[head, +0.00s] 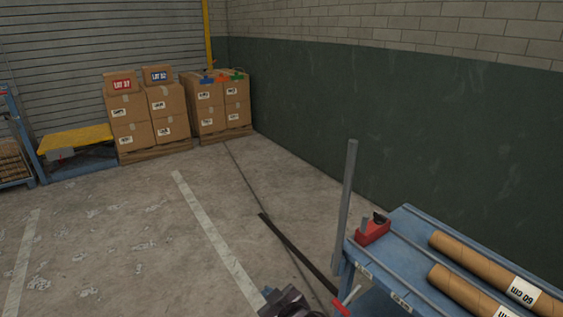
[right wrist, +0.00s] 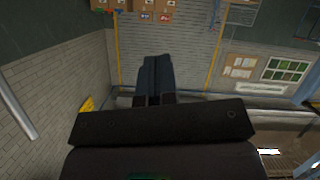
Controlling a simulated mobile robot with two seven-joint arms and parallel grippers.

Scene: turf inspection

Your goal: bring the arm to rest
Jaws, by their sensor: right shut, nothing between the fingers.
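My right gripper (head: 287,298) shows at the bottom edge of the head view, dark and partly cut off, over the concrete floor to the left of the blue cart. In the right wrist view its two dark fingers (right wrist: 155,78) lie together, shut, with nothing between them. My left gripper is in neither view.
A blue cart (head: 397,262) at the lower right bears cardboard tubes (head: 480,262) and a red tool (head: 373,229). A grey post (head: 345,205) rises at its corner. Stacked boxes (head: 130,107) and a yellow-topped lift table (head: 75,138) stand at the back. Open floor (head: 110,235) lies left.

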